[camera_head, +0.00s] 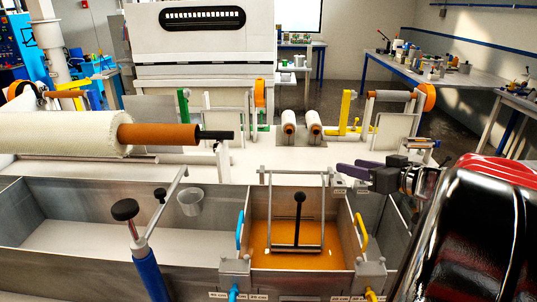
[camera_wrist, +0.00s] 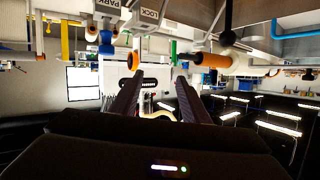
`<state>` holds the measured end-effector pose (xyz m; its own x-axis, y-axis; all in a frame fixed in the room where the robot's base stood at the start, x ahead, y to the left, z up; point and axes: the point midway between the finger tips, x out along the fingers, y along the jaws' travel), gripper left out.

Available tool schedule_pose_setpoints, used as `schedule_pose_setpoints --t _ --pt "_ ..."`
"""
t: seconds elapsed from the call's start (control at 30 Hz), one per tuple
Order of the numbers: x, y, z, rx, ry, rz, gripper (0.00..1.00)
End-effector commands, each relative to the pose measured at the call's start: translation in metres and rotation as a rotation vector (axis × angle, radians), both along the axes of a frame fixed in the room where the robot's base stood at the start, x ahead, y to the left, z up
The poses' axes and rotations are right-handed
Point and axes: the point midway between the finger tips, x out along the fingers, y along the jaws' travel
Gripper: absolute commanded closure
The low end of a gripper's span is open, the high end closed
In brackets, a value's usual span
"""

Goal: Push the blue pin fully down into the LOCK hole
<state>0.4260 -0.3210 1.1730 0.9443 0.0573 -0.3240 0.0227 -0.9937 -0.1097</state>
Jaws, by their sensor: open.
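My gripper (camera_head: 360,174) is at the right end of the tank's back edge, fingers pointing left. In the wrist view its two dark fingers (camera_wrist: 158,80) are apart, with nothing held between them. That view is upside down and shows the LOCK label (camera_wrist: 148,14) beside the PARK label (camera_wrist: 108,5). A small blue piece, probably the blue pin (camera_wrist: 106,43), shows by the PARK label, apart from the fingers. Its depth in a hole cannot be told. The LOCK hole itself is not visible. In the head view my gripper is close to the small labels and may hide the pin.
The resin bath (camera_head: 262,232) holds orange resin and a black-knobbed frame (camera_head: 298,205). Blue (camera_head: 240,230) and yellow (camera_head: 361,230) handles stand at its sides. A white roll (camera_head: 65,134) and black-knobbed post (camera_head: 147,262) are at left. Two small rollers (camera_head: 289,122) stand behind.

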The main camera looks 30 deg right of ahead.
Motion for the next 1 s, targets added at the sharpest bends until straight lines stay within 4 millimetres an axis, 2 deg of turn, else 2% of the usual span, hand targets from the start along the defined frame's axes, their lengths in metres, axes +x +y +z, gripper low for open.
schedule_pose_setpoints --t 0.03,0.1,0.2,0.3,0.73,1.0 --pt "-0.012 -0.023 -0.007 -0.024 0.014 -0.036 0.58" --pt "-0.025 -0.047 -0.015 -0.056 0.034 -0.07 0.58" --pt "-0.04 -0.07 -0.022 -0.088 0.053 -0.105 0.58" --pt "-0.048 -0.081 -0.026 -0.105 0.064 -0.123 0.58" --pt "-0.047 -0.084 -0.028 -0.107 0.066 -0.127 0.58" --pt "-0.018 -0.087 -0.04 -0.106 0.067 -0.126 0.58"
